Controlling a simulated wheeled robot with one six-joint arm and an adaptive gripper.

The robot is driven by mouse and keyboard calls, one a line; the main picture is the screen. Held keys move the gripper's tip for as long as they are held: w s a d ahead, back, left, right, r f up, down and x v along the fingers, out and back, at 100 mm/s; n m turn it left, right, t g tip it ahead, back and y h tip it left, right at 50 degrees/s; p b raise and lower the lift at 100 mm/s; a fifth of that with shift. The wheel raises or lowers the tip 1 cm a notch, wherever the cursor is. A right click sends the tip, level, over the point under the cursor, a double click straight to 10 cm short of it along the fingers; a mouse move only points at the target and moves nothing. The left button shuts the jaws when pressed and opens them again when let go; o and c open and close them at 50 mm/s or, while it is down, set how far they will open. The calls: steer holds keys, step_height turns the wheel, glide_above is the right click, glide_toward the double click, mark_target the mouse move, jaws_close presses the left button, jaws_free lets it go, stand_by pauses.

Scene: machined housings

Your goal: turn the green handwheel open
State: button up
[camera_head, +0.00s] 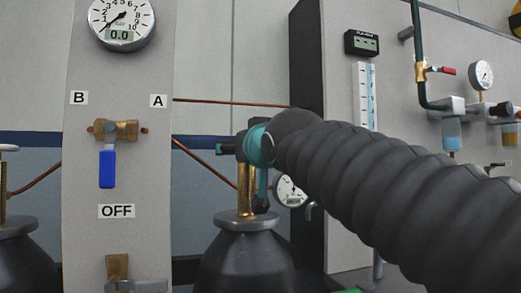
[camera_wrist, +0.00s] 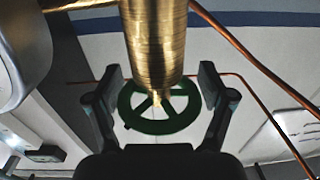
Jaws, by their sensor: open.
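The green handwheel (camera_wrist: 136,122) shows in the wrist view as a spoked ring, just beyond the brass valve body (camera_wrist: 153,40), which covers part of its upper side. My gripper (camera_wrist: 160,75) is open, with one finger on each side of the wheel. I see gaps at the rim but cannot tell whether either finger touches it. In the head view, my gripper (camera_head: 238,150) is at the top of the brass valve (camera_head: 246,190) on a dark cylinder (camera_head: 245,262). My arm and gripper hide the wheel there.
Left of the gripper a panel holds a gauge (camera_head: 121,22) reading 0.0 and a blue lever (camera_head: 107,167) above an OFF label. Another cylinder (camera_head: 22,262) stands far left. A small gauge (camera_head: 290,191) is close behind my gripper. Copper pipes (camera_head: 230,103) run nearby.

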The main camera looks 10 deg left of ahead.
steer(key=v, duration=1.2)
steer(key=shift+a, duration=0.1)
steer(key=shift+c, duration=0.2)
